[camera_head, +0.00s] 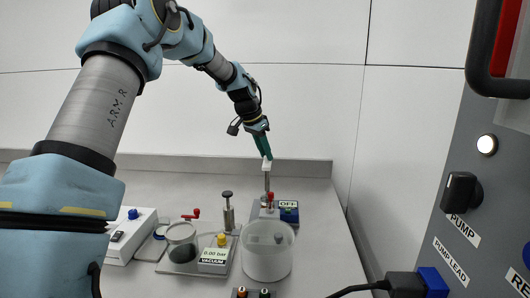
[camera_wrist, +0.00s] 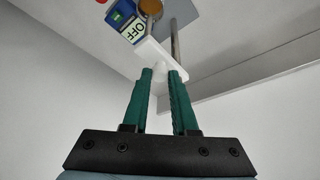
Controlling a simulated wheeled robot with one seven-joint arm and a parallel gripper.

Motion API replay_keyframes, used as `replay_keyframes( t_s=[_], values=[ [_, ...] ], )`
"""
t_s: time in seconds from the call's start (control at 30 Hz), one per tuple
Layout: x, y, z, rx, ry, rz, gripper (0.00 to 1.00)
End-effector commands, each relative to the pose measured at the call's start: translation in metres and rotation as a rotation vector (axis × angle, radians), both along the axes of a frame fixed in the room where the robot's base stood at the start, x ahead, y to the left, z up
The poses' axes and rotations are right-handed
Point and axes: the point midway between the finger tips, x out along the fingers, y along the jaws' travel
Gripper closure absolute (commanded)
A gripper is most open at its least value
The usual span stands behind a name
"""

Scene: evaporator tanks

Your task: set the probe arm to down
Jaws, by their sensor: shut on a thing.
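My gripper (camera_head: 265,156) reaches down at the back of the bench. Its green fingers also show in the wrist view (camera_wrist: 164,76). They are shut on a small white part at the top of a thin metal post, which I take to be the probe arm (camera_head: 267,165). In the wrist view the probe arm (camera_wrist: 158,56) is a white block between and beyond the fingertips, beside the post (camera_wrist: 174,40). The post (camera_head: 267,182) stands behind a red knob (camera_head: 270,198) and a blue box with an OFF display (camera_head: 289,206). The fingers hide part of the white block.
A translucent round tank (camera_head: 268,252) stands in front of the post. To its left are a vacuum display (camera_head: 214,256), a plunger post (camera_head: 228,212), a glass vessel (camera_head: 181,242) and a white box (camera_head: 131,235). A grey pump panel (camera_head: 485,190) stands at right.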

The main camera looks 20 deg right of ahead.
Motion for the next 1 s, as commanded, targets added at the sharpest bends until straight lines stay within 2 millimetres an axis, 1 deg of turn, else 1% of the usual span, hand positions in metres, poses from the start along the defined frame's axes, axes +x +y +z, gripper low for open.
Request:
replay_keyframes(
  t_s=[0.03,0.2,0.33,0.43,0.67,0.7,0.97,1.0],
  values=[
    [0.000,0.000,-0.011,0.001,0.002,-0.001,1.00],
    [0.000,0.000,-0.045,0.001,0.002,-0.001,1.00],
    [0.000,0.000,-0.066,0.001,0.001,0.000,1.00],
    [0.000,0.000,-0.071,0.000,0.001,0.000,1.00],
    [0.000,0.000,-0.068,0.000,0.000,0.000,1.00],
    [0.000,0.000,-0.068,0.000,0.000,0.000,0.73],
    [0.000,0.000,-0.068,0.001,0.000,0.000,0.44],
    [0.000,0.000,-0.068,0.001,0.000,0.000,0.44]
  ],
)
